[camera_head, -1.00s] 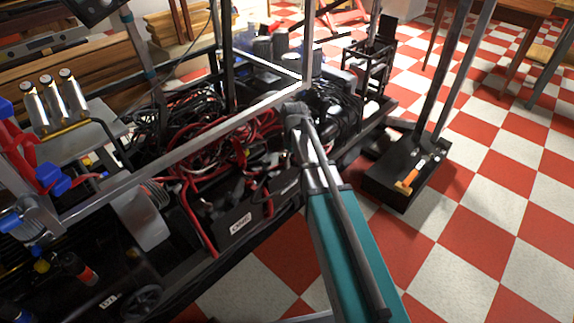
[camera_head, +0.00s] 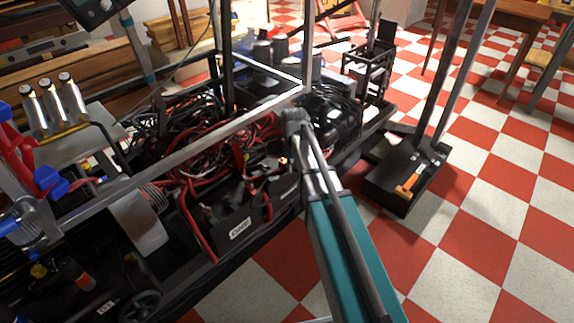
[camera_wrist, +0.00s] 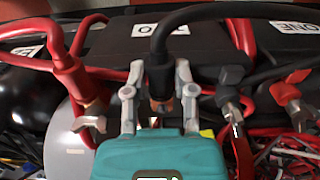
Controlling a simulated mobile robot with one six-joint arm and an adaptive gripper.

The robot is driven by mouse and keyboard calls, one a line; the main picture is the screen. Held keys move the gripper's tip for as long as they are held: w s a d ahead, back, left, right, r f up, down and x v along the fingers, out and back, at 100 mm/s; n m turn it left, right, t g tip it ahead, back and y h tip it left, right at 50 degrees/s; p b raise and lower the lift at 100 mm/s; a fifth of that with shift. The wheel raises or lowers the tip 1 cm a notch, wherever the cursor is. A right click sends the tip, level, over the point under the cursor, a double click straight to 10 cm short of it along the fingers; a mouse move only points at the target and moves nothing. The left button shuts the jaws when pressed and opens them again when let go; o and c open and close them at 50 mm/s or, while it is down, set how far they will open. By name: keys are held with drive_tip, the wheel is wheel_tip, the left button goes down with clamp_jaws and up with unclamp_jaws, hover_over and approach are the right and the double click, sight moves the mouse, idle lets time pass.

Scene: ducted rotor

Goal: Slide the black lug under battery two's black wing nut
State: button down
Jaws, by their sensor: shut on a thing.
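In the wrist view my gripper (camera_wrist: 160,108) is shut on the black lug (camera_wrist: 162,104), the end of a thick black cable (camera_wrist: 160,62). The lug points down between the fingers, its tip partly hidden behind the teal palm. Battery two (camera_wrist: 115,45), with its TWO label upside down, lies behind it. A black wing nut (camera_wrist: 231,96) stands just right of the right finger, with a sideways gap to the lug. I cannot tell whether the lug is level with the space under it. My fingers cannot be made out in the head view.
A red cable lug (camera_wrist: 70,72) and a reddish wing nut (camera_wrist: 90,112) are close to my left finger. Battery one (camera_wrist: 270,42) and another reddish wing nut (camera_wrist: 286,96) are at right. A metal frame bar (camera_head: 190,150) crosses above the tangled cables in the head view.

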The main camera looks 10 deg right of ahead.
drive_tip(key=shift+s+d, duration=0.2)
drive_tip(key=shift+s+d, duration=0.2)
drive_tip(key=shift+s, duration=0.05)
drive_tip(key=shift+s+d, duration=0.75)
drive_tip(key=shift+s, duration=0.25)
idle(0.3)
drive_tip(key=shift+r, duration=0.1)
drive_tip(key=shift+s+d+r+p, duration=0.15)
drive_tip(key=shift+s+r+p, duration=0.05)
drive_tip(key=shift+r+p, duration=0.6)
drive_tip(key=shift+s+d+r+p, duration=0.15)
drive_tip(key=shift+s+r+p, duration=0.05)
drive_tip(key=shift+r+p, duration=0.5)
